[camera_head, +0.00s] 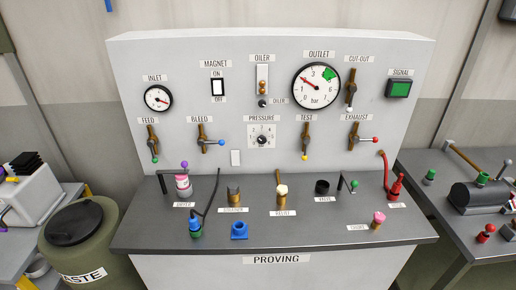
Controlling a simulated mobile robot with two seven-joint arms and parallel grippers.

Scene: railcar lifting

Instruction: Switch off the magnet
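The magnet switch (217,87) is a small black-framed rocker with a white face on the grey upright panel, under the MAGNET label (215,64). An ON label (217,74) is at its top and an OFF label (218,99) at its bottom. The rocker is too small to tell which way it is pressed. Nothing covers the switch. Neither of my grippers shows in the head view.
The inlet gauge (158,98) is left of the switch and the oiler (262,80) right. The bleed lever (210,141) sticks out below it. Fittings, including a blue block (239,231), stand on the bench shelf (150,236). A waste bin (65,262) stands left.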

